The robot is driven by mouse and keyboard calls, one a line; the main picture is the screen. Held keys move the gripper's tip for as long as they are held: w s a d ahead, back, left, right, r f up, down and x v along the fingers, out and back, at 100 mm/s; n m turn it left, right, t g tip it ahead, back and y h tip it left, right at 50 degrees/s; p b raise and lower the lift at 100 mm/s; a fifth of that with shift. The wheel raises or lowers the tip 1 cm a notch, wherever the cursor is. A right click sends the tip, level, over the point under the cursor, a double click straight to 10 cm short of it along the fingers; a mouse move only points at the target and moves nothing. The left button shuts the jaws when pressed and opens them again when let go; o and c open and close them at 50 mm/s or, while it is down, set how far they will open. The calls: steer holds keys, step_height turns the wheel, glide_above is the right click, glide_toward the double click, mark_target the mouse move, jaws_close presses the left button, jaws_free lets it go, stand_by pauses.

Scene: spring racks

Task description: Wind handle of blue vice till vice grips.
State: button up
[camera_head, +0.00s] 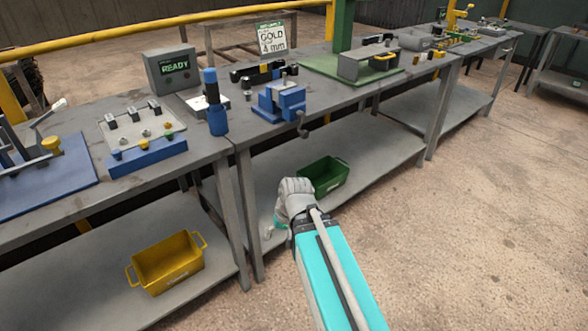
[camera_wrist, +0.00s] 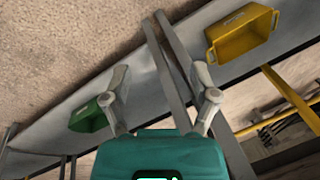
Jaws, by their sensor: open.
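The blue vice (camera_head: 279,101) stands on the grey bench near its front edge in the head view. Its handle (camera_head: 302,125) hangs at the front, over the bench edge. My gripper (camera_head: 274,226) is below and in front of the bench top, apart from the vice and its handle. In the wrist view my gripper (camera_wrist: 162,84) shows two spread fingers with nothing between them. The vice is not in the wrist view. Whether anything sits between the vice jaws is too small to tell.
A green bin (camera_head: 324,176) and a yellow bin (camera_head: 167,264) stand on the lower shelves. A blue cup with a blue-handled tool (camera_head: 217,120) stands left of the vice. A sign (camera_head: 271,38) is behind it. The floor at right is clear.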

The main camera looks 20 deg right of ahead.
steer(key=shift+s+d+f+n+g+h, duration=0.15)
steer(key=shift+s+n+g+h, duration=0.2)
steer(key=shift+s+h, duration=0.3)
steer(key=shift+s+f+n+g+h, duration=0.15)
steer(key=shift+s+n+g+h, duration=0.2)
steer(key=shift+s+h, duration=0.25)
steer(key=shift+w, duration=0.1)
steer(key=shift+c, duration=1.3)
steer(key=shift+d, duration=0.1)
